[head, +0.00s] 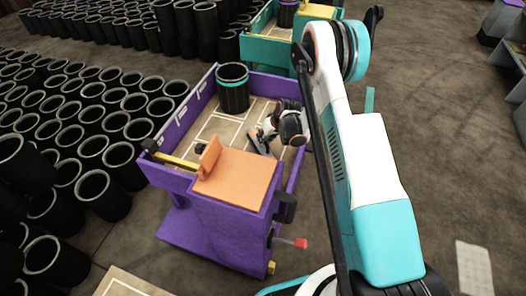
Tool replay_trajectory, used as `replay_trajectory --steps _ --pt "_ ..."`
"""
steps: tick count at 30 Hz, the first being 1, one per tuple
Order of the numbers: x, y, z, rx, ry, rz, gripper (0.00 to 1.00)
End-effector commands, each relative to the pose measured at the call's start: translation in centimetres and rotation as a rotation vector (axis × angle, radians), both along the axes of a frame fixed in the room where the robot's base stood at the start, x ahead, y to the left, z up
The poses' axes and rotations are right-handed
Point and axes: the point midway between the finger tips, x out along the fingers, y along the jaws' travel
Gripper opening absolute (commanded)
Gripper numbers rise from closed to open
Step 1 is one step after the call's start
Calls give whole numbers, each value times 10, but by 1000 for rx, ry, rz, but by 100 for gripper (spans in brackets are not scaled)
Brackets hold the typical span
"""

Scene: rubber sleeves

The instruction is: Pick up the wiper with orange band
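I cannot clearly make out a wiper with an orange band. A small dark object (201,149) lies at the near left inside the purple cart (170,178), partly behind an upright orange piece; its kind is unclear. My arm reaches over the cart's right wall. My gripper (257,143) is low over the cart's pale floor, right of the middle. It is small and partly covered by my own wrist, so its opening and anything between its fingers cannot be told.
A black sleeve with a teal band (233,97) stands upright at the cart's far end. An orange top (238,183) covers the cart's near end. Many black sleeves (103,195) crowd the floor at left. A green cart (268,50) stands behind. Floor at right is mostly clear.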

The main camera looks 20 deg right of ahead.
Motion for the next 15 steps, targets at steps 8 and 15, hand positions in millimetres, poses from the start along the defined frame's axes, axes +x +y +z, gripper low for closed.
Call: replay_trajectory --steps 8,15 --pt "8 6 -21 0 0 0 22" --pt "7 5 -20 0 0 0 0"
